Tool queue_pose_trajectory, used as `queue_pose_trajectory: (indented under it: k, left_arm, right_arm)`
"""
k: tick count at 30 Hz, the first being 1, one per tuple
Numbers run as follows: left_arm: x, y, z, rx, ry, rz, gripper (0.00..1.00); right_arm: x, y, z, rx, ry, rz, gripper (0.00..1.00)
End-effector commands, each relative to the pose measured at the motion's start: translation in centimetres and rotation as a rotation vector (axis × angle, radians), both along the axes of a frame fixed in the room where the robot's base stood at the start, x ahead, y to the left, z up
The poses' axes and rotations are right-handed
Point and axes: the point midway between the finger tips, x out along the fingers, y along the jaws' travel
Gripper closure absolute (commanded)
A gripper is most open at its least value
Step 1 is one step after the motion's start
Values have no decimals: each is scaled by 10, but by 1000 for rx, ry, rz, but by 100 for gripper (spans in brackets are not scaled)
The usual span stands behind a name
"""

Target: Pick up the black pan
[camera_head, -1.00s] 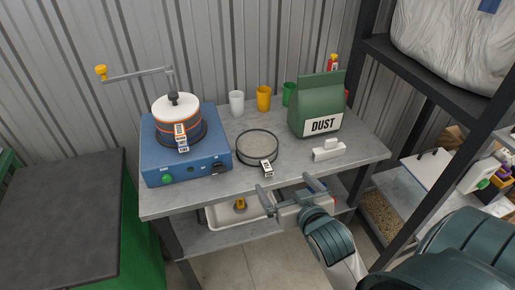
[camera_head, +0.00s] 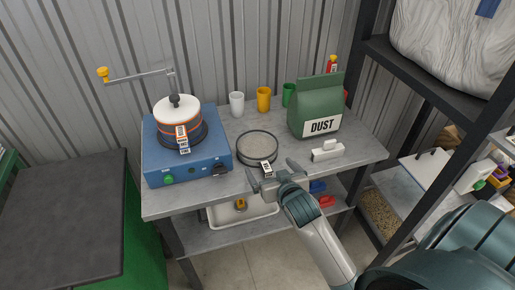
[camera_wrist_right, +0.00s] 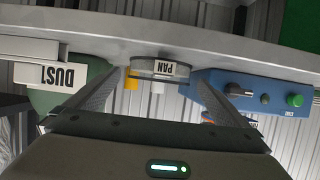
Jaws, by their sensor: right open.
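The black pan (camera_head: 257,146) is round and shallow, with a dark rim and a greyish-beige surface inside. It lies on the grey table near the front edge, with a white label on its front. My right gripper (camera_head: 271,172) is open and empty at the table's front edge, just in front of the pan. In the right wrist view the picture is upside down, and the pan (camera_wrist_right: 147,68) with its PAN label shows between and beyond the open fingers (camera_wrist_right: 158,77). I see no contact with the pan. My left gripper is not in view.
A blue machine (camera_head: 187,160) with an orange-banded, white-topped pot (camera_head: 178,109) stands left of the pan. A green DUST bag (camera_head: 317,103) and a white block (camera_head: 327,150) are to the right. Several cups line the back. A tray (camera_head: 226,214) sits on the lower shelf.

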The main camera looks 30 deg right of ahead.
Motion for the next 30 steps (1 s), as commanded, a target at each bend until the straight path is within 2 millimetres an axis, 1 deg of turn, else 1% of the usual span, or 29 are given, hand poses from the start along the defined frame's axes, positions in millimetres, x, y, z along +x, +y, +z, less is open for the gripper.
queue_pose_trajectory:
  k: [8, 11, 14, 19, 24, 30]
  left_arm:
    - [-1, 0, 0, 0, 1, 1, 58]
    - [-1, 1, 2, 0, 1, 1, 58]
    - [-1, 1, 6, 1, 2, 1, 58]
    - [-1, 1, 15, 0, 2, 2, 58]
    - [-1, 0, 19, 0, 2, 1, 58]
    - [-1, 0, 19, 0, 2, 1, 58]
  right_arm:
    - [0, 0, 0, 0, 0, 0, 0]
    - [3, 0, 0, 0, 0, 0, 0]
    - [10, -1, -1, -1, -1, 0, 0]
    - [28, -4, -7, -2, 1, 0, 0]
    - [43, -7, -15, 0, 1, 0, 0]
    - [48, -8, -19, 0, 0, 0, 0]
